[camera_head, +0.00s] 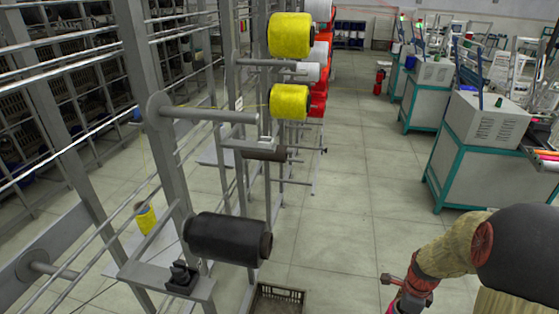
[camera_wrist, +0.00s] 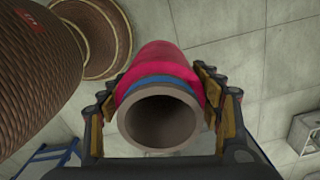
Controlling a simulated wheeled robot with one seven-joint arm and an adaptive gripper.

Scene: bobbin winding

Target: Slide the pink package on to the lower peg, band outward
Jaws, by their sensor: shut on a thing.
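The pink package (camera_wrist: 168,62) is in my gripper (camera_wrist: 163,85) in the wrist view, between the two fingers. Its blue band (camera_wrist: 162,80) is near the end facing the wrist camera, around a grey-brown open tube (camera_wrist: 165,122). The package's far end is hidden. In the head view, a bare grey peg (camera_head: 212,116) sticks out of the rack's post from a round flange. Lower down at the left, another round flange (camera_head: 33,265) shows with a short rod; I cannot tell if this is the lower peg.
A black roll (camera_head: 230,238) sits low on the rack near a small plate (camera_head: 160,282). Yellow packages (camera_head: 290,36) hang further back. A crate (camera_head: 278,298) stands on the floor at the bottom. Machines (camera_head: 485,120) line the right; the floor aisle between is clear.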

